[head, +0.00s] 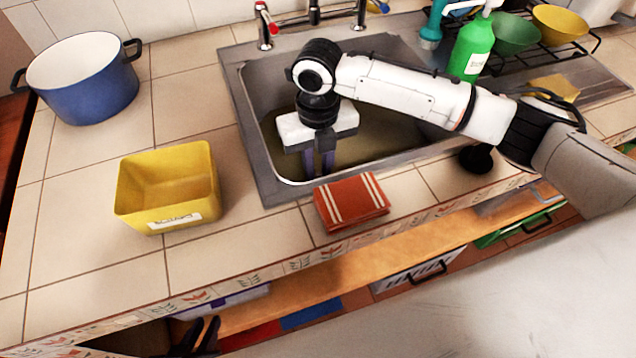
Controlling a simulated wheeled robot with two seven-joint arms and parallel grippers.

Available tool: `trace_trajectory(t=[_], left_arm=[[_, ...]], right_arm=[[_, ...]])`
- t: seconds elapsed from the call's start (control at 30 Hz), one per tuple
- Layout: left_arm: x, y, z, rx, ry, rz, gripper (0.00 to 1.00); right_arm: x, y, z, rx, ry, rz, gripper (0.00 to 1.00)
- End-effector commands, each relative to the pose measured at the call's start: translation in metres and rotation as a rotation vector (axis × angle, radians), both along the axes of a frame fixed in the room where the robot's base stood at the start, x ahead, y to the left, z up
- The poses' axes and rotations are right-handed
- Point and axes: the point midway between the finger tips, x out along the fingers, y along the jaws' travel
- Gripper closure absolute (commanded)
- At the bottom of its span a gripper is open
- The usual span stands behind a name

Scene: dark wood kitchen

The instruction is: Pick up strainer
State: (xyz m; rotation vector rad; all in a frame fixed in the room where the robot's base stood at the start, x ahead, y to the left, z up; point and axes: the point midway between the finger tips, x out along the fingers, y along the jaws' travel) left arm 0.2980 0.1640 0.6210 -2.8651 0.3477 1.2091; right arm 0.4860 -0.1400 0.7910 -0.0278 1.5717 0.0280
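I cannot make out a strainer for certain in the head view. My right gripper (319,174) reaches in from the right and points down into the metal sink (258,150), near its front edge. Its two dark fingers stand a little apart, and I see nothing between them. The wrist and forearm hide part of the basin. A small dark round thing (477,158) lies by the right front of the sink, and I cannot tell what it is. Two dark finger-like shapes at the bottom left, below the counter, may be my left gripper (200,328).
A yellow bin (167,190) and a folded red cloth (350,200) sit on the tiled counter before the sink. A blue pot (88,90) stands back left. A green bottle (471,50) and a dish rack (575,48) stand behind right. An open drawer is below.

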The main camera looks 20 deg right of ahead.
Motion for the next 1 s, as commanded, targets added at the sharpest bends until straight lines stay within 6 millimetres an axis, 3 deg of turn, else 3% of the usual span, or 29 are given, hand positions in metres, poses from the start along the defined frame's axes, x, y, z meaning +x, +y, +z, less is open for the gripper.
trace_trajectory(t=[0.1, 0.27, 0.43, 0.57, 0.87, 1.0], left_arm=[[0.000, 0.000, -0.001, 0.000, 0.000, 0.000, 0.81], [0.000, 0.000, -0.001, 0.000, 0.000, 0.000, 0.81], [0.000, 0.000, -0.001, 0.000, 0.000, 0.000, 0.81], [0.000, 0.000, -0.001, 0.000, 0.000, 0.000, 0.81], [0.000, 0.000, 0.000, 0.000, 0.000, 0.000, 0.81], [0.001, 0.000, 0.001, 0.000, -0.001, 0.000, 0.81]], right_arm=[[0.000, 0.000, -0.017, -0.001, 0.001, -0.001, 0.81], [0.000, 0.000, -0.024, 0.000, -0.002, 0.000, 0.81], [0.000, 0.000, -0.023, 0.000, -0.002, 0.000, 0.81], [0.000, 0.000, -0.023, -0.001, -0.002, 0.000, 1.00], [0.001, 0.000, -0.021, -0.001, -0.003, -0.001, 1.00], [0.002, 0.000, -0.003, 0.000, -0.006, 0.000, 1.00]])
